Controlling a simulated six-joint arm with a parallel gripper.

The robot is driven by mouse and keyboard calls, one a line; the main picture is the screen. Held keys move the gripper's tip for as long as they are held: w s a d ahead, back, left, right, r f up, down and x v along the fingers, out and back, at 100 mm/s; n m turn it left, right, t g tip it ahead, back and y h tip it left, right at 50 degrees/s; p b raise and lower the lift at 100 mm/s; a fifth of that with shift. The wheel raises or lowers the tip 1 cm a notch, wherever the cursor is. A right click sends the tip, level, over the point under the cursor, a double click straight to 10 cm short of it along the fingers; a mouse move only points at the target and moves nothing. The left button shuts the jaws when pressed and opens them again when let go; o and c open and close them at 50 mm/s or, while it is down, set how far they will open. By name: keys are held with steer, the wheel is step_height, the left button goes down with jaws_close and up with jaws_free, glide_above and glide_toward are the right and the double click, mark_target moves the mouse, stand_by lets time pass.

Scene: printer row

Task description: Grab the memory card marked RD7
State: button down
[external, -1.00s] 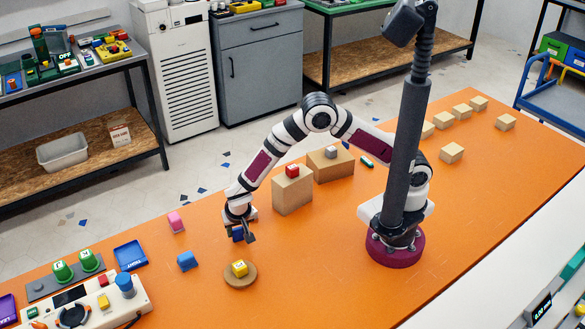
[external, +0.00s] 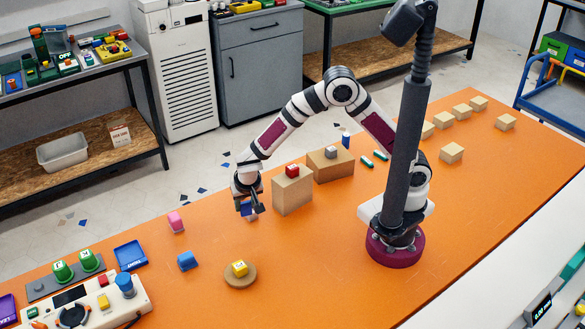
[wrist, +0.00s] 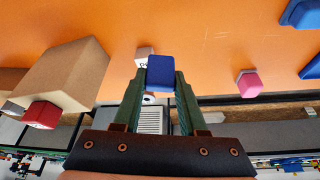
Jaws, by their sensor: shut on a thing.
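My gripper (external: 254,209) is shut on a small dark blue block (external: 246,209), held above the orange table left of the tall box. In the wrist view the blue block (wrist: 160,72) sits between the two green fingertips (wrist: 160,84). A white patch (wrist: 143,56) with dark lettering shows beside it, mostly hidden; I cannot read it in full or tell whether RD7 is on it. Other small pieces stand around: a blue one (external: 187,260), a pink one (external: 176,222), a yellow one (external: 239,268) on a round wooden disc, and a red one (external: 292,170).
The red piece stands on a tall box (external: 293,194), close right of my gripper. A wider box (external: 324,168) behind it bears a grey piece (external: 331,152). A blue tray (external: 130,255) and a control panel (external: 95,305) are at left. The front middle of the table (external: 310,270) is clear.

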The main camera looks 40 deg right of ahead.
steer(key=w+d+r, duration=0.2)
steer(key=d+r, duration=0.2)
steer(key=d, duration=0.2)
steer(key=shift+w+d+r, duration=0.15)
steer(key=shift+w+d, duration=0.15)
steer(key=shift+d, duration=0.05)
